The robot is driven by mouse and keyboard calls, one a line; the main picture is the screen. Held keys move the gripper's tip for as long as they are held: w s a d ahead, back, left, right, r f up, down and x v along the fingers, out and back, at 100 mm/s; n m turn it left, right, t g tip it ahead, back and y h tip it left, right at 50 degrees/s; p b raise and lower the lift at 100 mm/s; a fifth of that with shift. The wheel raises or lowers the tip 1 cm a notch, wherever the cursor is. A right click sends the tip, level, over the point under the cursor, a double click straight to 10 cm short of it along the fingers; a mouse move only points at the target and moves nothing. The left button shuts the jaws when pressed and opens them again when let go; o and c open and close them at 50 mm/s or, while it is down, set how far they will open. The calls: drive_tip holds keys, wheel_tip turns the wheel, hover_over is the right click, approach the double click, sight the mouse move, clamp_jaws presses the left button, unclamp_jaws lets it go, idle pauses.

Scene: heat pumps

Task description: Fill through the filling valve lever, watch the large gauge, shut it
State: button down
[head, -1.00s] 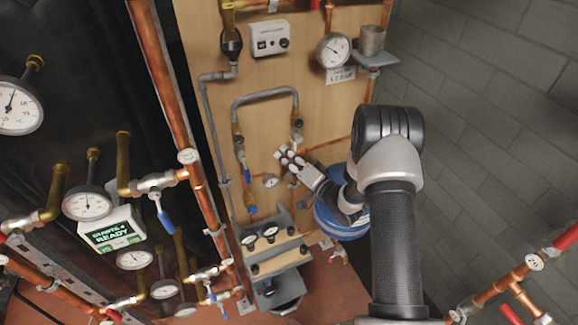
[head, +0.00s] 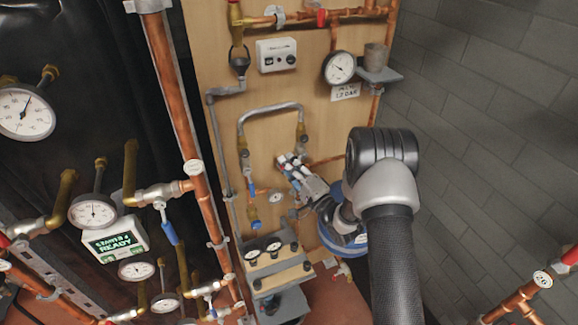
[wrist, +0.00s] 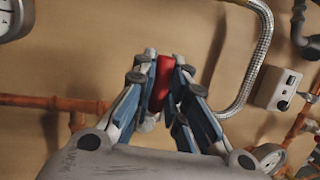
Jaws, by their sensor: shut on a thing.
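My gripper (head: 286,160) is at the wooden panel, just below the right leg of the grey looped hose. The wrist view shows its fingers (wrist: 162,75) shut on a red lever handle (wrist: 161,84), which stands between the two fingertips. The fingers hide the lever's valve body in the head view. The large round gauge (head: 339,68) is on the panel at the upper right, with a white label (head: 345,92) below it that appears to read 1.2 bar. Its needle is too small to read exactly.
A looped hose (head: 270,110) and a grey box with a knob (head: 276,55) are on the panel. A blue bucket-like vessel (head: 340,240) stands below my arm. Copper pipes with gauges and blue levers crowd the left. The brick wall at right is bare.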

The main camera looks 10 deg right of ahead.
drive_tip(key=shift+r, duration=0.15)
drive_tip(key=c, duration=1.6)
unclamp_jaws()
drive_tip(key=v, duration=1.2)
